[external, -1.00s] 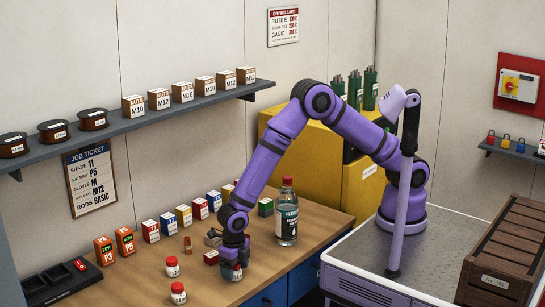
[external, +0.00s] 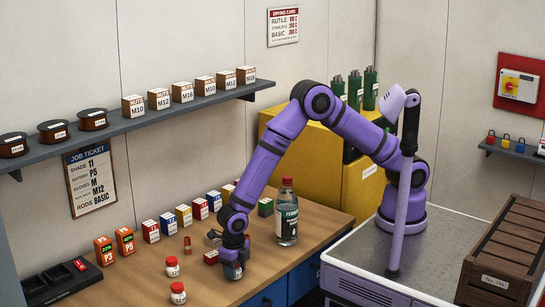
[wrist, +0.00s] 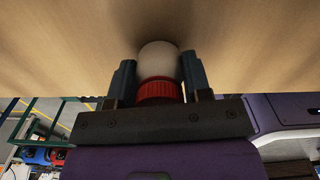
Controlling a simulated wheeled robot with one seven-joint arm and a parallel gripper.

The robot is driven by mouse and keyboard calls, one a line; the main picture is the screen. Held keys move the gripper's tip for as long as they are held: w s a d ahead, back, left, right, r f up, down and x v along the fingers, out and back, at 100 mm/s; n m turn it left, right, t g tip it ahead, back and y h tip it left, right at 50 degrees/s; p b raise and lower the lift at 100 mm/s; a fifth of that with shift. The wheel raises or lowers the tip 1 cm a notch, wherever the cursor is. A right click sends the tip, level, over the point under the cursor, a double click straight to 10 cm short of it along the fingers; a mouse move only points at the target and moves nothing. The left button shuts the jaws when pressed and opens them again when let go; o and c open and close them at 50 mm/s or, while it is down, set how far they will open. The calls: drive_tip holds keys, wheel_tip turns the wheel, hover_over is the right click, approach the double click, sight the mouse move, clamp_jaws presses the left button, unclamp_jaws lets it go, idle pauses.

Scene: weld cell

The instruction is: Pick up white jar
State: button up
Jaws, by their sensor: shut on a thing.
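My gripper (external: 231,272) is at the front edge of the wooden bench, pointing down. In the wrist view my gripper (wrist: 160,85) is shut on a white jar (wrist: 159,60) with a red lid, one finger on each side. In the external view the fingers mostly hide this jar. I cannot tell whether it touches the bench or is just above it. Two similar white jars with red lids stand to the left on the bench, one farther back (external: 172,268) and one nearer the front (external: 178,294).
A row of coloured boxes (external: 183,216) and two orange battery packs (external: 104,251) stand toward the wall. The bench (external: 140,285) is clear left of the front jar.

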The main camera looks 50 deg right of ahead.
wheel_tip(320, 180, up, 58)
drive_tip(key=w+d+m, duration=0.4)
drive_tip(key=w+d, duration=1.2)
drive_tip(key=w, duration=0.5)
drive_tip(key=w+d+m, duration=0.2)
drive_tip(key=w+d, duration=0.4)
drive_tip(key=d, duration=0.4)
drive_tip(key=w+d+m, duration=0.2)
drive_tip(key=w+d, duration=0.3)
drive_tip(key=d, duration=0.5)
drive_tip(key=w+d+m, duration=0.3)
drive_tip(key=d+m, duration=0.2)
drive_tip(key=d, duration=2.2)
drive_tip(key=s+d+m, duration=0.2)
drive_tip(key=s+d, duration=0.2)
drive_tip(key=d, duration=0.8)
drive_tip(key=s+d+m, duration=0.2)
drive_tip(key=s+d, duration=0.1)
drive_tip(key=d, duration=1)
drive_tip(key=f, duration=2.8)
drive_tip(key=shift+s+f, duration=0.2)
drive_tip(key=shift+f, duration=0.15)
